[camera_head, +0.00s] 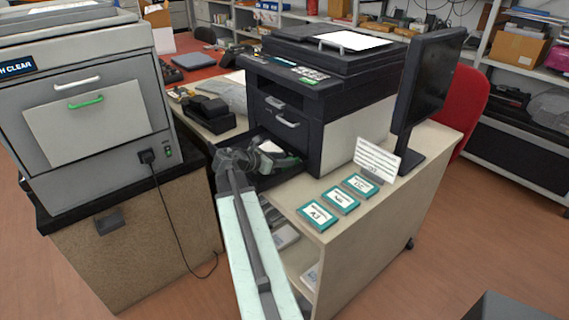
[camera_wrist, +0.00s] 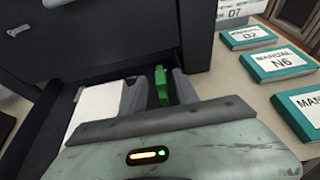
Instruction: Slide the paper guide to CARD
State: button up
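The paper guide (camera_wrist: 162,86) is a narrow upright green piece in the pulled-out printer tray (camera_wrist: 60,122). My gripper (camera_wrist: 160,88) is open in the wrist view, with one grey finger on each side of the guide. Dark gaps show between the guide and the fingers. White paper (camera_wrist: 97,108) lies in the tray to the left of the fingers. No CARD mark is readable, and my gripper body hides the near part of the tray. In the head view my gripper (camera_head: 262,158) is low over the tray, in front of the dark printer (camera_head: 284,112).
Teal manuals (camera_head: 341,200) lie on the desk right of the tray, beside a white sign (camera_head: 376,160) and a monitor (camera_head: 425,80). A grey machine (camera_head: 60,185) stands on a cabinet at left. The printer front rises close behind my fingers.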

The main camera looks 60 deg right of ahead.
jog(key=shift+d+f, duration=0.1)
jog(key=shift+d, duration=0.1)
grip_shut()
dwell(1.3)
